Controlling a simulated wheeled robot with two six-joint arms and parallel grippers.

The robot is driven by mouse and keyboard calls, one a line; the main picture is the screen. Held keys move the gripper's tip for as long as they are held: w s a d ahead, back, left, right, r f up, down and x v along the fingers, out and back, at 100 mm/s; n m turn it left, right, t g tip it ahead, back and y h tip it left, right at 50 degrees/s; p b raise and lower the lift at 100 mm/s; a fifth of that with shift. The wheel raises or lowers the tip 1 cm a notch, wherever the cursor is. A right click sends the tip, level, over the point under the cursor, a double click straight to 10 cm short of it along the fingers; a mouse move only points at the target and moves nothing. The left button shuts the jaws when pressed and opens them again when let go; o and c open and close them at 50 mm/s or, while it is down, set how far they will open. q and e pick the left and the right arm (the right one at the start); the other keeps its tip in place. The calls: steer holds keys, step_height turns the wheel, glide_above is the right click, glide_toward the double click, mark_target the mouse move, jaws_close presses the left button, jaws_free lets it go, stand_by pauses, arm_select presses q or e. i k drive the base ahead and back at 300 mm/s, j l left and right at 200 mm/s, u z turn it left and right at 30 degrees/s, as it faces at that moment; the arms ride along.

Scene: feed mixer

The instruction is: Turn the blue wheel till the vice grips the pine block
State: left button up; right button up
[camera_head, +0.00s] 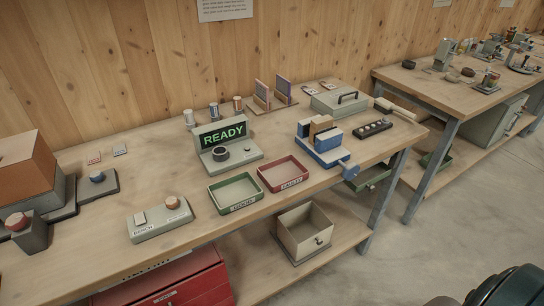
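A small vice with blue and pale grey jaws stands near the front edge of the workbench, right of centre; its blue front jaw shows (328,142). A brown wooden block (319,124), likely the pine block, stands upright between the jaws. Whether the jaws touch it is too small to tell. A blue part (349,170), likely the blue wheel, sticks out from the vice over the front edge of the bench. Neither of my grippers is in view.
A green tray (212,192) and a red tray (262,174) lie left of the vice. A dark rack (373,129) and grey case (339,105) flank the vice's back right.

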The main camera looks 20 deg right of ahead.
mark_target(350, 171)
steer(key=l+u, duration=0.3)
steer(key=l, duration=0.15)
steer(key=l+u, duration=0.3)
steer(key=k+l+u, duration=0.1)
steer(key=l+u, duration=0.2)
steer(key=l, duration=0.25)
steer(key=k+l+u, duration=0.1)
steer(key=l+u, duration=0.2)
steer(key=k+l+u, duration=0.15)
steer(key=l+u, duration=0.15)
steer(key=l, duration=0.15)
steer(key=k+l+u, duration=0.3)
steer(key=i+l, duration=0.1)
